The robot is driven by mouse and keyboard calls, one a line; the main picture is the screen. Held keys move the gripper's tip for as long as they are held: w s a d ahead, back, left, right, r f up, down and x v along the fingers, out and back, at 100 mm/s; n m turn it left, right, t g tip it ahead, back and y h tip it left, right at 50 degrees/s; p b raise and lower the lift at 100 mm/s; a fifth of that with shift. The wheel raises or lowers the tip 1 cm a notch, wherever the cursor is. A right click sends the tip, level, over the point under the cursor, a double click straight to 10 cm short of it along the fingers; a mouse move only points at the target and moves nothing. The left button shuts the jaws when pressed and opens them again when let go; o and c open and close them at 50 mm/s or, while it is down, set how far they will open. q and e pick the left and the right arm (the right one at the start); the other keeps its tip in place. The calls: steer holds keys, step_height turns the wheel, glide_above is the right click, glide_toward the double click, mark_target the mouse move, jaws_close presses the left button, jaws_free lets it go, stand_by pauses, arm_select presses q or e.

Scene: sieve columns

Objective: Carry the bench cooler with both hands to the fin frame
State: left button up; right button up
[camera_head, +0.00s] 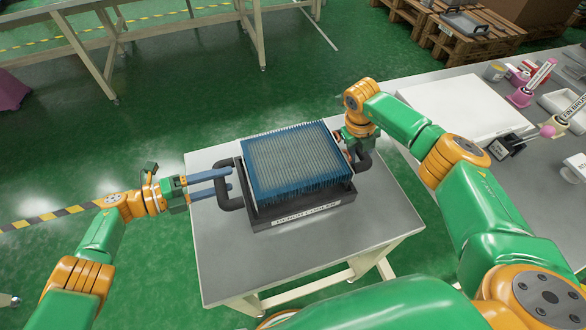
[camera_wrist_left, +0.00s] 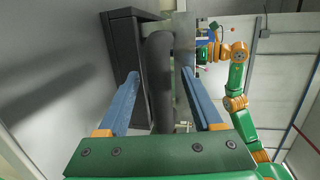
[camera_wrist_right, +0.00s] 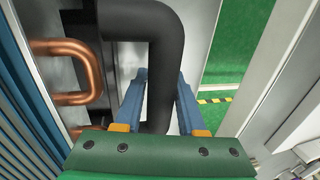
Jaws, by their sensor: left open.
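The bench cooler (camera_head: 305,212) is a black box with a finned blue-edged top and a "BENCH COOLER" label, sitting on a small grey table (camera_head: 225,258). It has a black tube handle on each side. My left gripper (camera_head: 228,181) is open at the left handle (camera_head: 223,200). In the left wrist view, its blue fingers (camera_wrist_left: 162,85) stand apart on either side of the handle bar (camera_wrist_left: 160,70). My right gripper (camera_wrist_right: 161,95) has its fingers close against both sides of the right handle (camera_wrist_right: 165,50). In the head view my right arm partly hides that handle. I cannot make out the fin frame.
A long bench at right holds a white panel (camera_head: 455,108), pink-based stands (camera_head: 520,97) and trays. A wooden pallet (camera_head: 460,40) and another table (camera_head: 170,30) stand behind. Green floor is open around the small table.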

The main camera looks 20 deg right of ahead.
steer(key=shift+f, duration=0.15)
arm_select(q)
steer(key=c, duration=0.4)
arm_select(e)
steer(key=c, duration=0.4)
arm_select(q)
steer(key=c, duration=0.4)
arm_select(e)
jaws_close()
arm_select(q)
jaws_close()
steer(key=shift+r, duration=0.1)
